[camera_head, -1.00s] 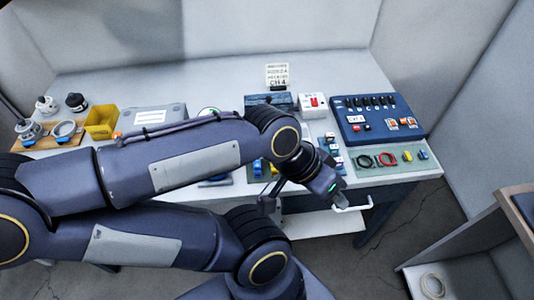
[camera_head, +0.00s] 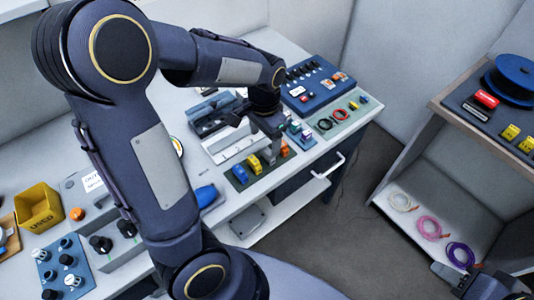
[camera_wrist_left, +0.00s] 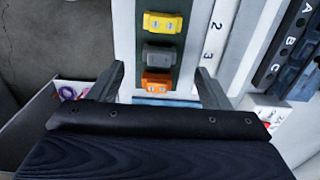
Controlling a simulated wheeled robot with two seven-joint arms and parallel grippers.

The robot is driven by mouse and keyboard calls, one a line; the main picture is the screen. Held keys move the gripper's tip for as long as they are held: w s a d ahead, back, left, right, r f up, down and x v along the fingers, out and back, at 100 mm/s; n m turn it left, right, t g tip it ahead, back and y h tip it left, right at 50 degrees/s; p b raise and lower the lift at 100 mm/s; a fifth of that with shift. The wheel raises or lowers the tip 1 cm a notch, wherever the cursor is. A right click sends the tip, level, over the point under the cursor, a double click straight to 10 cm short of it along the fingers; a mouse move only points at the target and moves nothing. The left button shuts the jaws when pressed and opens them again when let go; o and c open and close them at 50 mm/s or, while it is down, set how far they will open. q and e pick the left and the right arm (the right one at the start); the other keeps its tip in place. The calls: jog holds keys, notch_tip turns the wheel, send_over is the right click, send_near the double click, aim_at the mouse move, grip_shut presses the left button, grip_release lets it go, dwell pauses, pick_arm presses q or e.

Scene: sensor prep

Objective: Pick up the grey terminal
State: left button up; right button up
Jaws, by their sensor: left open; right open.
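The grey terminal (camera_wrist_left: 159,53) lies on a dark green mat (camera_wrist_left: 140,11) in the left wrist view, between a yellow terminal (camera_wrist_left: 162,23) and an orange terminal (camera_wrist_left: 157,82). My left gripper (camera_wrist_left: 160,82) is open and empty, its fingers either side of the terminal row, nearest the orange one. In the head view my left gripper (camera_head: 270,128) is over the mat and largely hides the grey terminal. The yellow terminal (camera_head: 254,165) and orange terminal (camera_head: 284,149) show beside it. My right gripper (camera_head: 488,284) is at the lower right corner, away from the bench.
A blue terminal (camera_head: 240,174) is on the same mat. A numbered white rail (camera_head: 236,147) lies beside it, with a blue switch panel (camera_head: 315,88) behind. A wooden shelf (camera_head: 400,170) with cable coils stands at right. My left arm hides part of the bench.

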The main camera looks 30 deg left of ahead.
aim_at(266, 152)
pick_arm(q)
notch_tip(266, 152, down, 8)
jog(key=shift+r, duration=0.1)
jog(key=c, duration=1.1)
jog(key=shift+o, duration=0.2)
jog(key=shift+r, duration=0.1)
jog(key=shift+w+r, duration=0.1)
jog(key=shift+r, duration=0.45)
jog(key=s+d+r, duration=0.5)
jog(key=d+r, duration=0.6)
jog(key=d, duration=0.2)
jog(key=shift+d+r, duration=0.15)
jog(key=shift+r, duration=0.25)
